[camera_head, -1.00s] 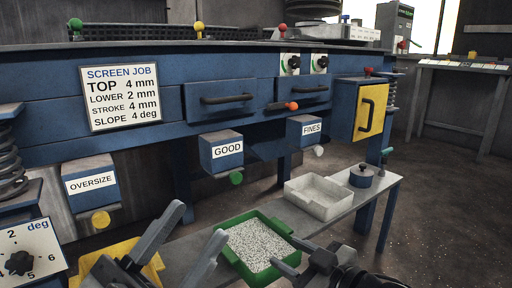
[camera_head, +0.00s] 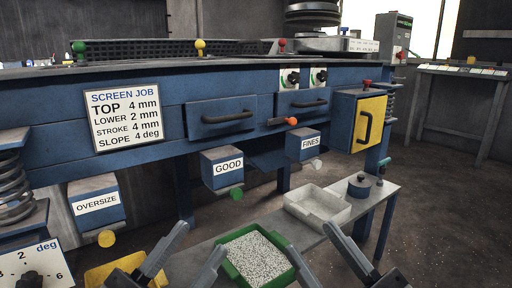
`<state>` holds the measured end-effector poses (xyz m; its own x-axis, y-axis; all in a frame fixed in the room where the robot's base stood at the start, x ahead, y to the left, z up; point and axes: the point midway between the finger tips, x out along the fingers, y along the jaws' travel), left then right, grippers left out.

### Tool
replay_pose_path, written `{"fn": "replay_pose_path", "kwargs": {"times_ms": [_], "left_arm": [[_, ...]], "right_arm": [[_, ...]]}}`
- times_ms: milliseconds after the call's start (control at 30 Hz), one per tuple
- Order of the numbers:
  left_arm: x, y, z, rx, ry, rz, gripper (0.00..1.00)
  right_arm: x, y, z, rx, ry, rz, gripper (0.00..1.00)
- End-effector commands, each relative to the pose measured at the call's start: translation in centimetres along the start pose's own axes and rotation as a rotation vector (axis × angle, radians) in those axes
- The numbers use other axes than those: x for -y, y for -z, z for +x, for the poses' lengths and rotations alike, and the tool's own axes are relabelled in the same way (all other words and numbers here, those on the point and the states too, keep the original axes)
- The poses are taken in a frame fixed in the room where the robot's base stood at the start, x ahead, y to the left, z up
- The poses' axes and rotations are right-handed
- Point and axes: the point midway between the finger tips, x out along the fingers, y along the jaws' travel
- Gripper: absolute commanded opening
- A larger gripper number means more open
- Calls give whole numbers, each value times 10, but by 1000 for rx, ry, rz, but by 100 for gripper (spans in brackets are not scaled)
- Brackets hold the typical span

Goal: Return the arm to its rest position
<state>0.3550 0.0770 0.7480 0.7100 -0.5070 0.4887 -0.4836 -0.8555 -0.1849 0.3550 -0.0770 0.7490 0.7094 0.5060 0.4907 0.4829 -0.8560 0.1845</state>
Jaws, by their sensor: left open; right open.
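My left gripper (camera_head: 187,252) is open and empty at the bottom of the view, between the yellow tray and the green tray. My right gripper (camera_head: 318,250) is open at the bottom right. Its left finger overlaps the green tray's right edge in the picture, and its right finger stands over the floor side of the bench. I cannot tell whether that finger touches the tray. The green tray (camera_head: 229,270) holds grey-white granules and sits on the low grey bench (camera_head: 372,203).
A white empty tray (camera_head: 318,205) and a round dark weight (camera_head: 359,187) stand on the bench. A yellow tray (camera_head: 100,276) is at lower left. Spouts marked OVERSIZE (camera_head: 97,202), GOOD (camera_head: 228,166) and FINES (camera_head: 310,142) jut from the blue machine (camera_head: 170,122). Open floor lies right.

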Motion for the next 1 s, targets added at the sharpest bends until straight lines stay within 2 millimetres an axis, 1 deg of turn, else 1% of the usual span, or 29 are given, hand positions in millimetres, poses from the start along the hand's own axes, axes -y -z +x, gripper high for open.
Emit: {"fn": "replay_pose_path", "kwargs": {"times_ms": [33,133,267,367,467,567,700,800,900,1000], "left_arm": [[6,9,9,44,15,-12,44],[15,8,15,134,43,-33,44],[26,8,20,286,88,-72,44],[34,6,17,426,126,-109,44],[38,5,8,571,163,-149,44],[40,8,-7,715,197,-191,44],[36,14,-33,900,238,-248,44],[31,19,-52,1002,258,-281,44],[27,21,-66,1068,271,-303,44],[24,20,-74,1100,277,-314,44]], "right_arm": [[-6,9,9,43,-15,12,44],[-15,8,15,135,-43,33,44],[-27,7,20,287,-87,71,44],[-34,6,17,428,-125,109,44],[-38,5,8,572,-162,148,44],[-40,7,-7,717,-197,190,44],[-36,14,-33,901,-237,247,44],[-31,18,-52,1003,-258,281,44],[-27,20,-66,1069,-271,302,44],[-24,20,-74,1102,-277,313,44]]}}
